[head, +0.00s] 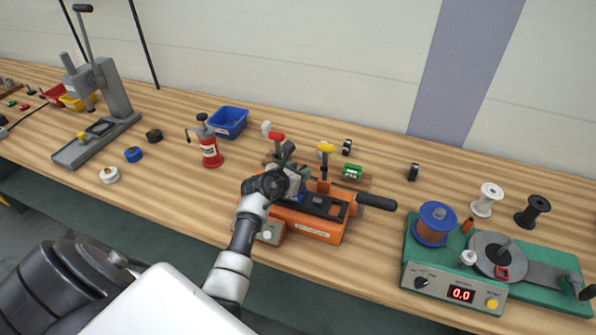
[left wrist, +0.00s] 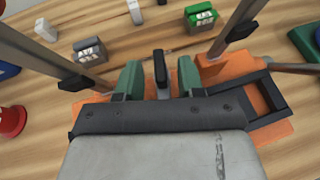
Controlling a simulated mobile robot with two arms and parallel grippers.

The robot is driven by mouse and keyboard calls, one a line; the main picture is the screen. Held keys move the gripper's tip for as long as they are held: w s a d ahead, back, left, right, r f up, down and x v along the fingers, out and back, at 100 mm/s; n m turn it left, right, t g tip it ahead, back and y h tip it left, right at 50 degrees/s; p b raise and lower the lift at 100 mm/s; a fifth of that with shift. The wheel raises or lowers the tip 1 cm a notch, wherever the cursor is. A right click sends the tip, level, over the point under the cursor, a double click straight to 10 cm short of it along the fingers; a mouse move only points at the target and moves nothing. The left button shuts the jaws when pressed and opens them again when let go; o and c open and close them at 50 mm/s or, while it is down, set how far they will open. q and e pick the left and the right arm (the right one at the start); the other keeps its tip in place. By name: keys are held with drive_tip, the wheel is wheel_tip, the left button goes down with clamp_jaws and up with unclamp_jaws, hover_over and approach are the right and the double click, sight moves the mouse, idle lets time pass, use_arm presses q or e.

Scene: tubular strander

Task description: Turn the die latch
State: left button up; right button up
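The orange die machine (head: 316,225) stands on the bench in the middle of the head view, with a black-gripped lever (head: 376,202) out to its right. My left gripper (head: 297,184) is over it, pointing down between the red-handled and yellow-handled posts. In the left wrist view my left gripper (left wrist: 159,80) is open, its two green-padded fingers apart. A small dark upright lever (left wrist: 160,68), which looks like the die latch, stands between the fingers with visible gaps on both sides. The latch is hidden in the head view. My right gripper is not in view.
The red-handled post (head: 276,137) and yellow-handled post (head: 325,150) rise close to my gripper. A green block (head: 352,171) lies behind the machine.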

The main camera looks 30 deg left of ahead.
use_arm(q)
drive_tip(key=shift+c, duration=0.4)
clamp_jaws()
drive_tip(key=shift+a+f+m+h+b, duration=0.15)
drive_tip(key=shift+m+h+b, duration=0.25)
drive_tip(key=shift+b, duration=0.2)
drive_tip(key=shift+m+h+b, duration=0.4)
drive_tip(key=shift+h+b, duration=0.05)
drive_tip(key=shift+h, duration=0.15)
drive_tip(key=shift+r, duration=0.2)
drive_tip(key=shift+o, duration=0.4)
unclamp_jaws()
drive_tip(key=shift+s, duration=0.1)
